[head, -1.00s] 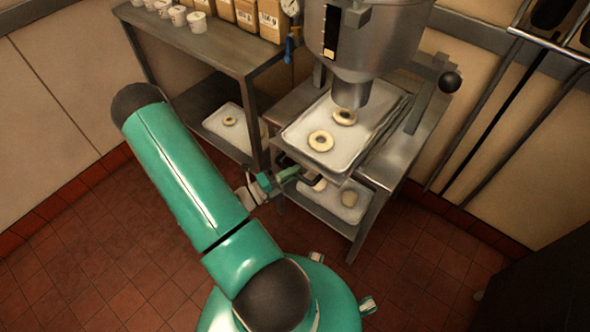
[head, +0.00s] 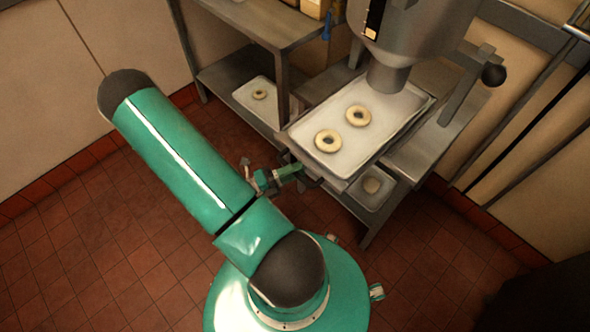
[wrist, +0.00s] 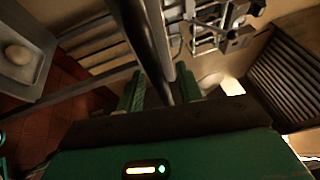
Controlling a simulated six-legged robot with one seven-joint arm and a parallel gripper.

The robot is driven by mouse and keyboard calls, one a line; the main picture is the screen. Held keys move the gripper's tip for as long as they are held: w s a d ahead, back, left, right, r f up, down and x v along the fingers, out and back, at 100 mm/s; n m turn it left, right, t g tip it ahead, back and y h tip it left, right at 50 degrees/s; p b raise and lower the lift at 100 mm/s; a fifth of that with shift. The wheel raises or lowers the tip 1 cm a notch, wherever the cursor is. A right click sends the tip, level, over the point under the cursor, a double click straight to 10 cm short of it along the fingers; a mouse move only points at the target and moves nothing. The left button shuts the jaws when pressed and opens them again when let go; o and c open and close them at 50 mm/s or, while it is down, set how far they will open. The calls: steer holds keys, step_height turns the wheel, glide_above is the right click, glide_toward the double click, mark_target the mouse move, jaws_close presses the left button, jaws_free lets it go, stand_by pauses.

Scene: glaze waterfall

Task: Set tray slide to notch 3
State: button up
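A flat metal tray (head: 342,120) with two ring doughnuts (head: 328,141) lies on a metal stand below the spout of a hopper (head: 388,78). My green gripper (head: 298,171) is low at the tray's near left edge. In the wrist view, its two fingers (wrist: 160,92) stand apart on either side of a grey metal bar, with gaps showing. Contact with the bar cannot be made out. I cannot read any notch marks.
A lower tray (head: 376,203) with a pale round piece sits under the stand. A metal shelf table (head: 265,30) stands at left, with another tray (head: 246,97) below. A lever with a black knob (head: 494,75) is at right. The tiled floor at front left is clear.

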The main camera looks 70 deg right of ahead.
steer(key=v, duration=1.3)
steer(key=shift+w+a, duration=0.2)
steer(key=shift+a, duration=0.1)
steer(key=shift+f, duration=0.1)
steer(key=w+a+r+m+t+y, duration=0.2)
steer(key=a+r+m+t+y, duration=0.2)
steer(key=r, duration=0.7)
steer(key=w+a+r+m+t+y, duration=0.2)
steer(key=a+r+m+t+y, duration=0.3)
steer(key=a+r+m+t, duration=0.4)
steer(key=w+a+r+m+t+y, duration=0.1)
steer(key=a+r+m+t+y, duration=0.3)
steer(key=r+m, duration=0.9)
steer(key=a+r+t, duration=0.1)
steer(key=a+t, duration=0.2)
steer(key=shift+w+r+y, duration=0.2)
steer(key=shift+w+y, duration=0.2)
